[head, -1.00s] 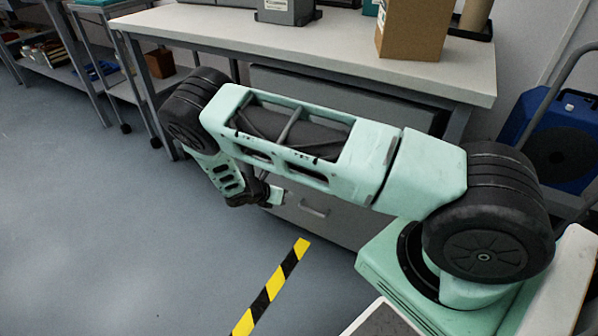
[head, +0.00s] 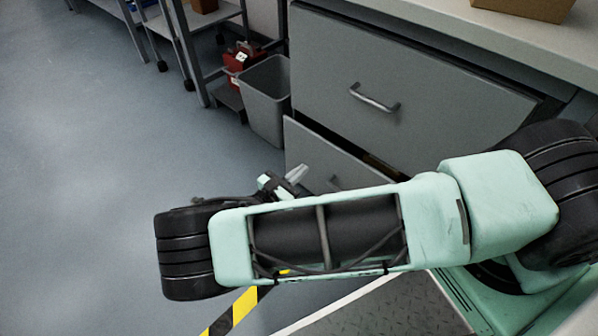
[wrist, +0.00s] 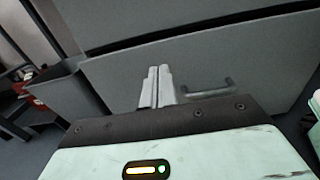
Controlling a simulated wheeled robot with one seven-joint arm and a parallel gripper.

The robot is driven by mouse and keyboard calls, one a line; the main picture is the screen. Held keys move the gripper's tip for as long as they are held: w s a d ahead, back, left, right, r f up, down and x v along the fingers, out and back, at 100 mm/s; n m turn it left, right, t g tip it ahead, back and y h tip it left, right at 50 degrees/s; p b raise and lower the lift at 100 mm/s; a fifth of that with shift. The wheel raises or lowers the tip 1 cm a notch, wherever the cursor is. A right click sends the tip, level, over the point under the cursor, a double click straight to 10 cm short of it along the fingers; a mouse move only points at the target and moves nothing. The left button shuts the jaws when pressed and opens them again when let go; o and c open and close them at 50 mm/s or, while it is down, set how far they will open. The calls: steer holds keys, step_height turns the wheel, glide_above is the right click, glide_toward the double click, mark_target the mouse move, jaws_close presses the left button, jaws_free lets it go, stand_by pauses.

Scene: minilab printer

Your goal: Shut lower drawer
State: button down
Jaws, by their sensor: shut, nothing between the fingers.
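The lower drawer (head: 312,151) is a grey front under the worktable. It stands out from the cabinet, with a dark gap behind its top edge. My arm hides much of it in the head view. In the wrist view the lower drawer (wrist: 262,66) fills the middle, and its dark bar handle (wrist: 210,92) lies just right of my fingers. My gripper (head: 297,174) is shut and empty, pointing at the drawer front. In the wrist view my gripper (wrist: 158,76) overlaps the front left of the handle; I cannot tell whether it touches.
The upper drawer (head: 420,85) with its metal handle (head: 374,98) sits above and looks closed. A grey bin (head: 266,98) stands left of the cabinet, near a red box (head: 240,58). The floor at left is clear, with a yellow-black stripe (head: 235,310).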

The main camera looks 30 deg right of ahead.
mark_target(329, 146)
steer(key=b+x, duration=0.2)
steer(key=x, duration=0.7)
steer(key=shift+d+f, duration=0.1)
steer(key=shift+d, duration=0.1)
steer(key=shift+w+d, duration=0.25)
steer(key=shift+d, duration=0.25)
steer(key=shift+p+x, duration=0.35)
steer(key=shift+x, duration=2.1)
steer(key=shift+a, duration=0.1)
